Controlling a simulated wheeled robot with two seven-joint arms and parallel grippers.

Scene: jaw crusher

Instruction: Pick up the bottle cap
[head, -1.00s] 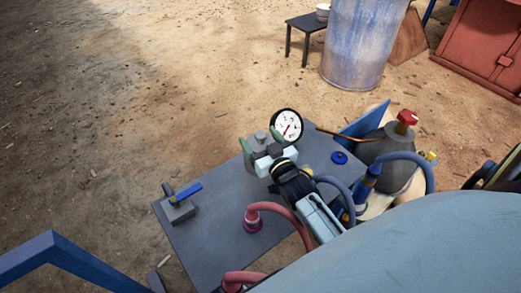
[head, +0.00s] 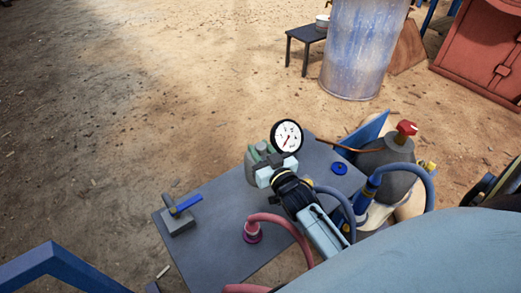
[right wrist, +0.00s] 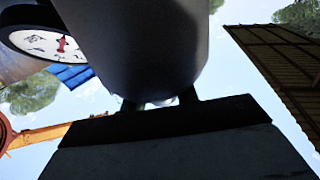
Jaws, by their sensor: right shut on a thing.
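A grey, rounded body that looks like the bottle cap (head: 251,171) stands at the far edge of the grey table, just left of the gauge. My right gripper (head: 261,156) reaches over it from the lower right, with its green fingertips shut around the upper part. The pale gripper body hides part of it. In the right wrist view the cap (right wrist: 135,45) is a large dark rounded shape filling the upper middle, against the finger ends. I cannot tell whether it touches the table. My left gripper is not in view.
The grey table (head: 215,240) bears a blue-handled valve (head: 182,215), a pink hose fitting (head: 252,232) and a blue ring (head: 339,168). A white gauge (head: 286,136) is close behind my gripper. A grey tank with a red knob (head: 407,128) and hoses crowds the right.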

